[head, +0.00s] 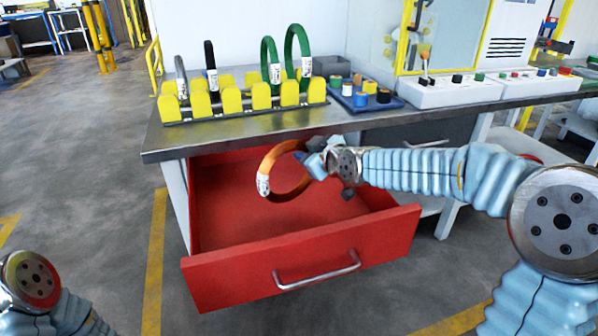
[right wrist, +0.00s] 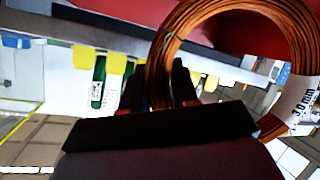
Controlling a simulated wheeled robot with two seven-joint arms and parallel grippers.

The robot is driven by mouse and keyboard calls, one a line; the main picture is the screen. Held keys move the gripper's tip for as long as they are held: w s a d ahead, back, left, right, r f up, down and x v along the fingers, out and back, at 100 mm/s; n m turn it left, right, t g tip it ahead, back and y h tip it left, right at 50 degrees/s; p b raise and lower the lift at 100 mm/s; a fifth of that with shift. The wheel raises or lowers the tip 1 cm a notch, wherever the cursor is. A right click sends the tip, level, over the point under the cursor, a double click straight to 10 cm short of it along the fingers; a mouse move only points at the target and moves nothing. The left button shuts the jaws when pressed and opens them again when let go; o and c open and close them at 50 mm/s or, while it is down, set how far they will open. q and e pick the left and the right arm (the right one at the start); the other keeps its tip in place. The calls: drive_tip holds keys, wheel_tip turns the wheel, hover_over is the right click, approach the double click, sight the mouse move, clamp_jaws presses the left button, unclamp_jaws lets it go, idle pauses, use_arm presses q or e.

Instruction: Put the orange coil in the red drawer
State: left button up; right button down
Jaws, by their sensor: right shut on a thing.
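The orange coil (head: 266,171) is a ring of copper-coloured wire with a white label. My right gripper (head: 312,160) is shut on the coil's right side and holds it over the open red drawer (head: 300,256). The coil also shows large in the right wrist view (right wrist: 225,12), passing between the fingers (right wrist: 160,92). The drawer is pulled out under the table, and the part of its floor that shows looks empty. The back of the drawer is under the tabletop. My left gripper is out of view; only part of my left arm shows at the lower left.
A yellow rack (head: 245,98) on the table (head: 240,132) holds a grey coil (head: 181,76), a black coil (head: 209,56) and green coils (head: 268,50). A blue tray (head: 396,103) of tape rolls stands right of it. The table edge overhangs the drawer's back.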

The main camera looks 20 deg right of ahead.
drive_tip(key=w+f, duration=0.3)
drive_tip(key=f, duration=0.4)
drive_tip(key=shift+w+a, duration=0.15)
drive_tip(key=shift+a, duration=0.15)
drive_tip(key=shift+f, duration=0.1)
drive_tip(key=shift+f, duration=0.1)
drive_tip(key=c, duration=0.8)
unclamp_jaws()
drive_tip(key=shift+c, duration=0.2)
drive_tip(key=v, duration=0.7)
drive_tip(key=shift+s+r+b, duration=0.25)
drive_tip(key=shift+b, duration=0.2)
